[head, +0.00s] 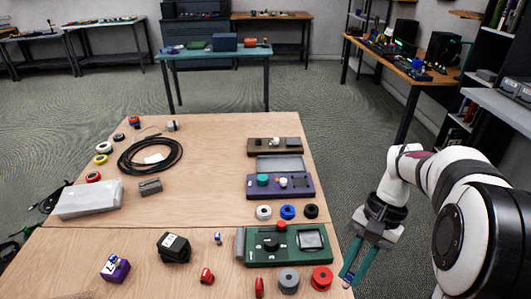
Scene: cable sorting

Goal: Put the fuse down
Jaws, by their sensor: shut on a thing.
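My gripper (349,276) is at the lower right, beyond the table's right edge in the picture, with its teal fingers pointing down. It is shut on a small blue and pale piece (348,279) at the fingertips, which looks like the fuse. The fingers hide most of it. A similar small blue and white piece (217,238) stands on the wooden table (200,235), left of the green device.
A green device (263,258) lies near the table's right edge, with grey (289,278) and red (322,277) rolls in front. A purple tray (262,193) is behind it. A black box (174,247) and purple block (115,268) stand front left. Mid-table is bare.

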